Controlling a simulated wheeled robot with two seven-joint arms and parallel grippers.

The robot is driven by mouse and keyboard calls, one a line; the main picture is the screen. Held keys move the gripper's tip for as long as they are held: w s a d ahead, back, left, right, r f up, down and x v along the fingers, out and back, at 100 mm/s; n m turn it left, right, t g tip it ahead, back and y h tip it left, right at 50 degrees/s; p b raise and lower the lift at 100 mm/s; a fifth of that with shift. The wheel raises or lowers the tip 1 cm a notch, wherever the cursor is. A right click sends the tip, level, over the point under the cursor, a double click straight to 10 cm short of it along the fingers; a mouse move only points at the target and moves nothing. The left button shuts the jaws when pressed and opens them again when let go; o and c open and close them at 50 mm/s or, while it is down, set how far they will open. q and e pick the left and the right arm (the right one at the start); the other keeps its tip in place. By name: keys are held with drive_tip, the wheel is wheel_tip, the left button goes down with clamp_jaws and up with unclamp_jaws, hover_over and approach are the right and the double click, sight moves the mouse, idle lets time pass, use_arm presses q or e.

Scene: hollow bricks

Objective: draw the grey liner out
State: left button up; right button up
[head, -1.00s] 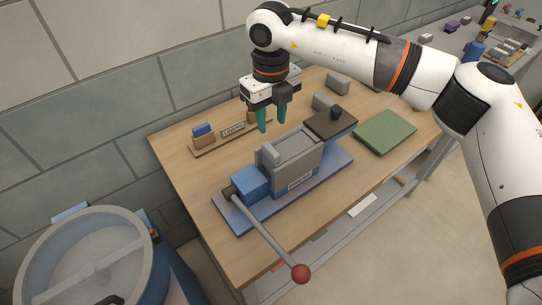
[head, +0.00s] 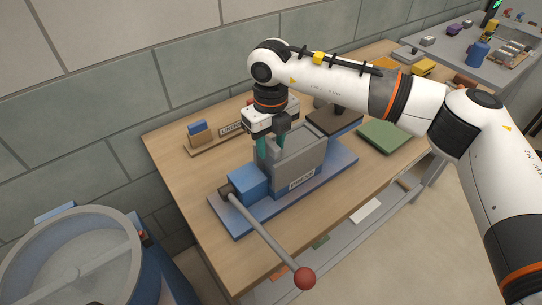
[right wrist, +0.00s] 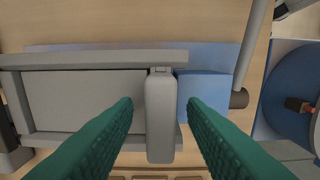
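A grey mould box (head: 300,158) stands on a blue base plate (head: 331,170), with a blue block (head: 247,180) at its left end. In the right wrist view a grey upright piece (right wrist: 161,118), apparently the grey liner, lies at the end of the box beside the blue block. My right gripper (head: 268,152) points down at this end of the box. Its teal fingers (right wrist: 161,103) are open, one on each side of the grey piece, with a visible gap on both sides. In the head view the fingers largely hide the piece. My left gripper is out of view.
A lever with a red ball (head: 304,278) sticks out toward the front. A labelled wooden rack with a blue-topped block (head: 197,131) stands behind. A dark plate (head: 335,121) and a green pad (head: 384,137) lie to the right. A blue drum (head: 75,265) stands left of the table.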

idle(0.7)
drive_tip(key=shift+r, duration=0.1)
clamp_jaws()
